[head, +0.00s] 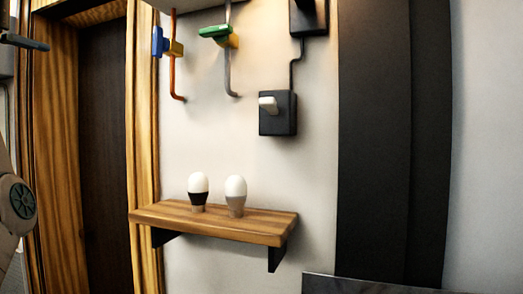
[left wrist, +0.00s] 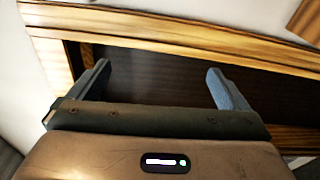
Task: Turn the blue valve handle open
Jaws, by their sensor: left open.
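The blue valve handle (head: 157,41) is upright on a yellow valve body (head: 175,48), on a copper pipe (head: 173,80) at the upper left of the pale wall in the head view. My left gripper (left wrist: 160,86) is open and empty in the left wrist view, its two fingers wide apart in front of a dark panel with a wooden frame. In the head view only a dark part of it shows at the upper left edge, apart from the handle and left of it. The blue handle does not show in the left wrist view. My right gripper is not in view.
A green valve handle (head: 214,31) on a grey pipe (head: 228,75) is right of the blue one. A black switch box (head: 278,118) with a light lever is lower right. A wooden shelf (head: 250,226) below holds two bulbs (head: 198,190). A wooden door frame (head: 143,110) stands left.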

